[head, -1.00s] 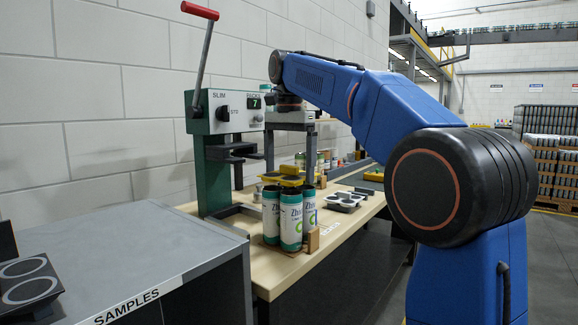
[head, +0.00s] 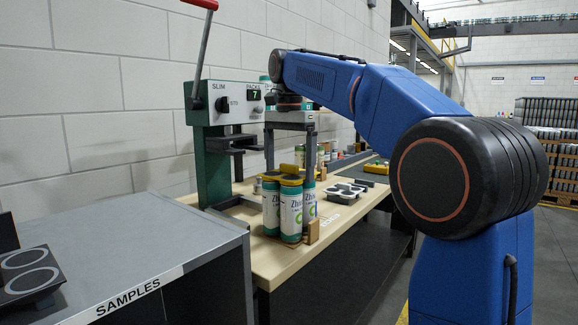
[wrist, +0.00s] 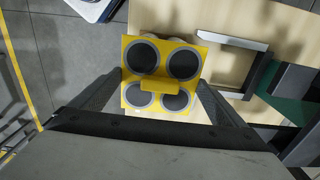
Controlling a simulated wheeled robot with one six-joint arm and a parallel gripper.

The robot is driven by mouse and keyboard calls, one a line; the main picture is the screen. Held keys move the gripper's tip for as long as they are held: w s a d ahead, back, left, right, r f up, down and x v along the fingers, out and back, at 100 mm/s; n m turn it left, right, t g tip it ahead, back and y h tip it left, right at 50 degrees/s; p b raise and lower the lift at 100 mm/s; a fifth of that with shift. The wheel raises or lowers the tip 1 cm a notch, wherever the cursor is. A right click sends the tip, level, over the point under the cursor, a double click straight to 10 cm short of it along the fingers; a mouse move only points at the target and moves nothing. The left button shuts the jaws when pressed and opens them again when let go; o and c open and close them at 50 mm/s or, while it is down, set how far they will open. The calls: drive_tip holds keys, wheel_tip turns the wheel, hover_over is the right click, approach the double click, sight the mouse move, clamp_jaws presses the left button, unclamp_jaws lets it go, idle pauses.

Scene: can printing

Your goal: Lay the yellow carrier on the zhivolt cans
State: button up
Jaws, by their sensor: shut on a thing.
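The yellow carrier (head: 291,180) is at the top of a group of tall white-and-teal zhivolt cans (head: 291,212) on the wooden bench. In the wrist view the carrier (wrist: 160,83) is a yellow plate with several dark round openings ringed in grey and a raised middle tab. My gripper (head: 290,172) is shut on the carrier, one long finger at each side. It also shows in the wrist view (wrist: 160,88). The carrier looks level and at the can tops; I cannot tell whether it is fully seated. The rear cans are partly hidden.
A green press (head: 213,150) with a red lever stands behind the cans. A small wooden block (head: 313,232) stands against their front right. The grey SAMPLES cabinet (head: 130,250) is at front left.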

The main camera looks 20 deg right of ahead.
drive_tip(key=o, duration=0.7)
drive_tip(key=shift+r, duration=3.75)
